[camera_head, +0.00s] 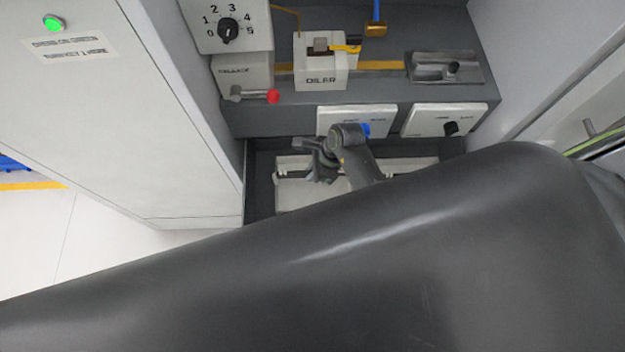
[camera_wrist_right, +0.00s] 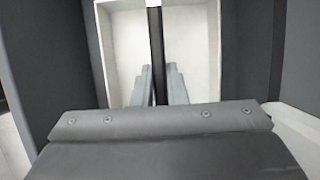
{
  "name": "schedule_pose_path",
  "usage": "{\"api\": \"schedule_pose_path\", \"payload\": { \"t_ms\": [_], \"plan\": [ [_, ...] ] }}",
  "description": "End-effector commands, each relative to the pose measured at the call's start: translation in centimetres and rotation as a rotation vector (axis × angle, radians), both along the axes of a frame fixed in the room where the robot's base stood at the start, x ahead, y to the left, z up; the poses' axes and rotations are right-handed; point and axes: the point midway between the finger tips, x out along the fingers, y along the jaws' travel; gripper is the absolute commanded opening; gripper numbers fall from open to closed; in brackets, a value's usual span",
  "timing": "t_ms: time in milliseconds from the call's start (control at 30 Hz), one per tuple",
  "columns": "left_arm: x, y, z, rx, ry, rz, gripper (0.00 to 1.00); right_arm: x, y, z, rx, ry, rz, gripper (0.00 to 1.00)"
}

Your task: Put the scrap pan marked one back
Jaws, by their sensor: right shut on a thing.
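A white open scrap pan (camera_head: 291,196) sits within a dark recess below the grey bench; its front part is hidden behind my dark arm link. A dark bar runs across the middle of the pan. My right gripper (camera_head: 318,172) reaches down over the pan and is shut on this bar. In the right wrist view the white pan (camera_wrist_right: 122,52) lies straight ahead, with the dark bar (camera_wrist_right: 156,45) between the two fingers (camera_wrist_right: 161,88). No number mark on the pan is visible. My left gripper is not in view.
Dark walls (camera_wrist_right: 50,60) stand close on both sides of the pan. Above it are two white panels (camera_head: 355,119), a red-tipped lever (camera_head: 272,96), an oiler box (camera_head: 320,70) and a grey block (camera_head: 445,68). A tall light cabinet (camera_head: 130,120) stands at left.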

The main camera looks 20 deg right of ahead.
Motion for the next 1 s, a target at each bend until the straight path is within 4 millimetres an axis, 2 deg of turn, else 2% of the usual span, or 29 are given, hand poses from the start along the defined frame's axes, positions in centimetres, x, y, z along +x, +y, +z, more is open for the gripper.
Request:
{"api": "schedule_pose_path", "payload": {
  "t_ms": [167, 367, 500, 733, 767, 900, 1000],
  "plan": [
    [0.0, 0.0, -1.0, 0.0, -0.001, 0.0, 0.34, 0.1, 0.0, -1.0, 0.001, -0.001, 0.0, 0.0],
    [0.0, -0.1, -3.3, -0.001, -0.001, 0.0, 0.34, 0.1, 0.0, -3.3, 0.001, -0.001, 0.0, 0.0],
    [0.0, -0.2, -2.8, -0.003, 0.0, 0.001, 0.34, 0.1, 0.0, -4.5, 0.0, 0.001, 0.0, 0.0],
    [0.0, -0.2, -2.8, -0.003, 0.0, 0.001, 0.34, 0.1, 0.0, -4.6, 0.0, -0.001, 0.001, 0.0],
    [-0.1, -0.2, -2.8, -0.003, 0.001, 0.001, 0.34, 0.0, 0.0, -4.7, 0.0, 0.0, 0.0, 0.14],
    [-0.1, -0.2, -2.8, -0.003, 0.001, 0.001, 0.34, 0.0, 0.0, -4.7, 0.0, 0.0, 0.0, 0.32],
    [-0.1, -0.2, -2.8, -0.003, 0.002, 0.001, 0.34, 0.0, 0.0, -4.7, 0.0, 0.0, 0.0, 0.34]
  ]
}}
